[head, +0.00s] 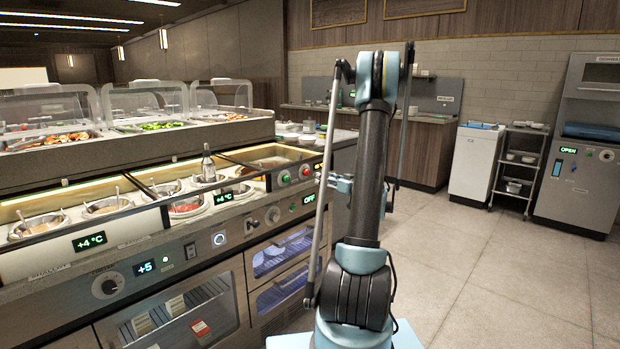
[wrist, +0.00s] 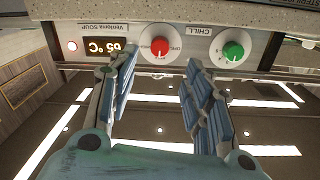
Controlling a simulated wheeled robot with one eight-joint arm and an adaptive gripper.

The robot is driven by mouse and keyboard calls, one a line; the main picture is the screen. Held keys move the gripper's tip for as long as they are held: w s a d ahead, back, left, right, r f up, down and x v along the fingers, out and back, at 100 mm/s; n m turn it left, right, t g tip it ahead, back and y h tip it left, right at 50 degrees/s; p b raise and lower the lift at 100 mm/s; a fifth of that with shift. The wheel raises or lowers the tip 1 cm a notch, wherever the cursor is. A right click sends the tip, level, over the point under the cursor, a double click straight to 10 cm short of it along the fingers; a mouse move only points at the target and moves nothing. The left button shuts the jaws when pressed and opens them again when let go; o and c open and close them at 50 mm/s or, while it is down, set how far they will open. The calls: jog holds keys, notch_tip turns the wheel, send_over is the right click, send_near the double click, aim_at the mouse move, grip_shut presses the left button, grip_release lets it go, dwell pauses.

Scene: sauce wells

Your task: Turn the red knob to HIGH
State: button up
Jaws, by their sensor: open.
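In the wrist view, which shows the panel upside down, the red knob (wrist: 159,47) sits on a grey panel (wrist: 196,44). A pale mark shows on its face, but I cannot tell which setting it points to. My gripper (wrist: 160,66) is open, with its blue ribbed fingers on either side of the red knob in the picture and a gap between them. I cannot tell how far the fingertips are from the knob, and no contact shows. In the head view my arm stands in the middle, and I cannot make out the gripper clearly.
A green knob (wrist: 233,51) under a CHILL label is beside the red knob, close to one finger. A lit temperature display (wrist: 104,50) is on the other side. In the head view the food counter (head: 140,245) fills the left, and open tiled floor (head: 500,265) lies right.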

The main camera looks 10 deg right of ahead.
aim_at(308, 173)
jog(key=x, duration=0.9)
jog(key=shift+w+a, duration=0.25)
jog(key=shift+w, duration=0.05)
jog(key=c, duration=1.1)
